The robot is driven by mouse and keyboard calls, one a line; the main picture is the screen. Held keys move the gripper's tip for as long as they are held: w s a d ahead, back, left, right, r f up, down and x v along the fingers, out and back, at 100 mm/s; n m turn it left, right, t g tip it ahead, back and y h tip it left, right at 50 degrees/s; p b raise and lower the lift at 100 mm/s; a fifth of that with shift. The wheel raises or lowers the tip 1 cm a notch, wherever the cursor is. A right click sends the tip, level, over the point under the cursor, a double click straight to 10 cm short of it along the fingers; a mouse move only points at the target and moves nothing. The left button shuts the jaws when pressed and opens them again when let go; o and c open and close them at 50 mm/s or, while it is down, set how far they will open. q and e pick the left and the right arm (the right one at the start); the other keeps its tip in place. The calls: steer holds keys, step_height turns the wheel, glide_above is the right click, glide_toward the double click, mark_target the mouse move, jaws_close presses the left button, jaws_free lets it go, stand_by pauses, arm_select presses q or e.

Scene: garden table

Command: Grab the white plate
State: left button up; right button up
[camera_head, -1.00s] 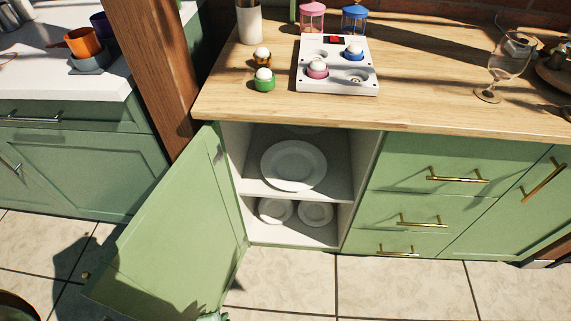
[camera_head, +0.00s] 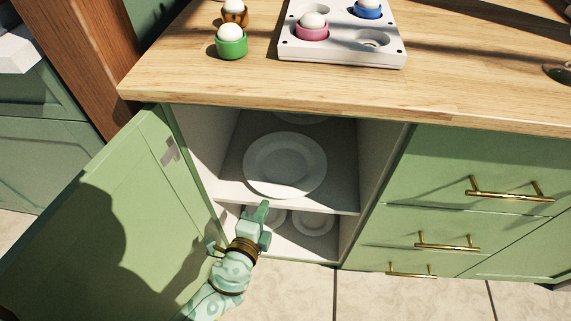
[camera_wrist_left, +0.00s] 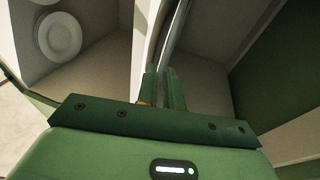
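The large white plate (camera_head: 285,164) lies flat on the upper shelf of the open cabinet. My left gripper (camera_head: 263,214) is just in front of the shelf, close to the plate's near rim. In the left wrist view, its fingers (camera_wrist_left: 162,88) show a narrow gap, so it looks open. A thin pale edge, likely the plate's rim (camera_wrist_left: 178,32), runs down toward this gap. I cannot tell whether they touch. My right gripper is not in view.
Small plates (camera_head: 313,221) lie on the lower shelf; one also shows in the left wrist view (camera_wrist_left: 60,36). The open green door (camera_head: 110,215) is left of my arm. The wooden countertop (camera_head: 200,83) overhangs above, with a white egg tray (camera_head: 338,48) on it.

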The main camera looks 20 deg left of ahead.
mark_target(273, 195)
arm_select(q)
steer(key=x, duration=0.5)
steer(key=shift+w+d+f+b, duration=0.1)
steer(key=shift+w+d+b, duration=0.15)
steer(key=shift+w+b, duration=0.15)
jaws_close()
steer(key=shift+s, duration=0.15)
stand_by(0.8)
stand_by(0.3)
